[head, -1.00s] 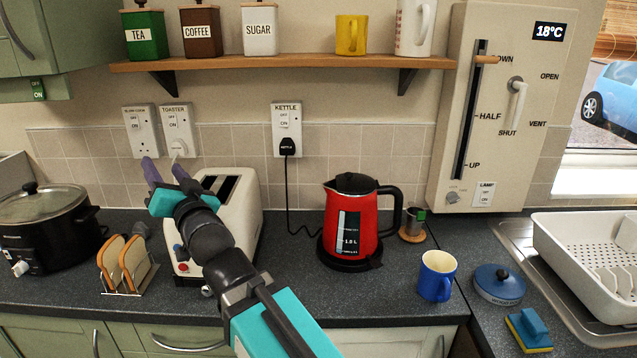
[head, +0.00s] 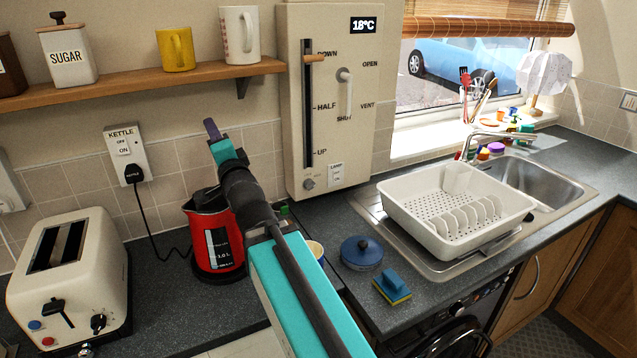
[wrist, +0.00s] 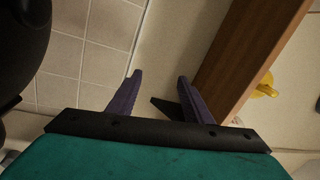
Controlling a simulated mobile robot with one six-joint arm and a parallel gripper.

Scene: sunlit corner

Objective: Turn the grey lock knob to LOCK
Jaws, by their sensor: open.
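The grey lock knob (head: 309,184) is small and sits at the lower left of the cream wall panel (head: 362,112), just left of the lamp switch. Its labels are too small to read, so I cannot tell its setting. My gripper (head: 211,128) is raised in front of the tiled wall, left of the panel and apart from the knob. In the wrist view my gripper (wrist: 160,92) shows two purple fingers spread apart with nothing between them. The knob is not in the wrist view.
A wooden shelf (head: 140,82) runs above my gripper. The red kettle (head: 217,240) stands below, partly behind my arm. The panel also bears a slider handle (head: 314,58) and a vent lever (head: 347,90). A dish rack (head: 450,213) and blue lid (head: 361,252) lie to the right.

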